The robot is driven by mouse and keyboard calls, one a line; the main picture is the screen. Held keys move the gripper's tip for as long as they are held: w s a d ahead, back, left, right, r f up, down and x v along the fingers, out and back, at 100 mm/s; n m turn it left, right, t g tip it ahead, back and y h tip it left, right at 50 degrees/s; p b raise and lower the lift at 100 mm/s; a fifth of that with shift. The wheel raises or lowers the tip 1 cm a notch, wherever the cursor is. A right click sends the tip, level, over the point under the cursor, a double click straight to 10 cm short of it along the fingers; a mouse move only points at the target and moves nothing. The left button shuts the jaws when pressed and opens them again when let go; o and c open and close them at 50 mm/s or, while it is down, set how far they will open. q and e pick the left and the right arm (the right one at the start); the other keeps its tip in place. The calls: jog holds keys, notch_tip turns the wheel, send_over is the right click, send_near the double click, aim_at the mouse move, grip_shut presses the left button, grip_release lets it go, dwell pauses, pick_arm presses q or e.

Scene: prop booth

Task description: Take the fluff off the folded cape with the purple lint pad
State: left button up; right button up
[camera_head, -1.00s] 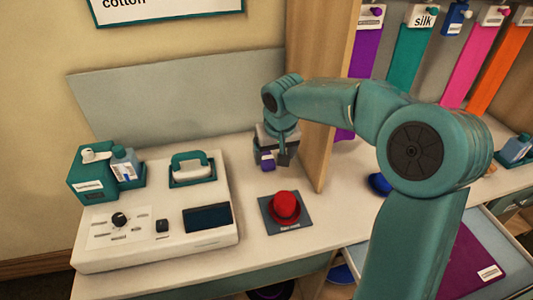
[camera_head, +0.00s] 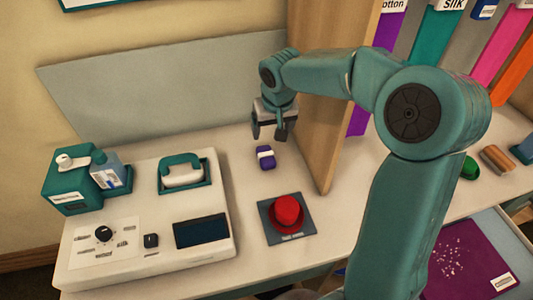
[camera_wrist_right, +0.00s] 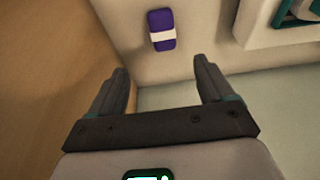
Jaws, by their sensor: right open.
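The lint pad (camera_head: 265,157), purple with a white band, lies on the counter beside the wooden partition. It also shows in the right wrist view (camera_wrist_right: 161,29), beyond the fingertips. My right gripper (camera_head: 269,132) is open and empty above and behind the pad, apart from it; in the wrist view its fingers (camera_wrist_right: 161,66) are spread wide with nothing between them. The folded cape (camera_head: 478,274), purple with a white label, lies in an open drawer at the lower right. White fluff (camera_head: 449,256) is scattered on its left part. My left gripper is not in view.
A white console (camera_head: 140,262) with a teal-handled pad in a tray fills the counter's left. The wooden partition (camera_head: 335,110) stands close to the right gripper. Small brushes lie at the right.

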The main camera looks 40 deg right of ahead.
send_over(266, 154)
jog(key=s, duration=0.2)
jog(key=f, duration=0.8)
jog(key=shift+s+a+f, duration=0.15)
jog(key=shift+a+f, duration=0.15)
jog(key=shift+a, duration=0.1)
jog(key=x, duration=0.6)
jog(key=shift+w+a+r+p, duration=0.1)
jog(key=shift+w+p, duration=0.2)
jog(key=shift+s, duration=0.1)
jog(key=shift+c, duration=0.3)
jog(key=c, duration=1.1)
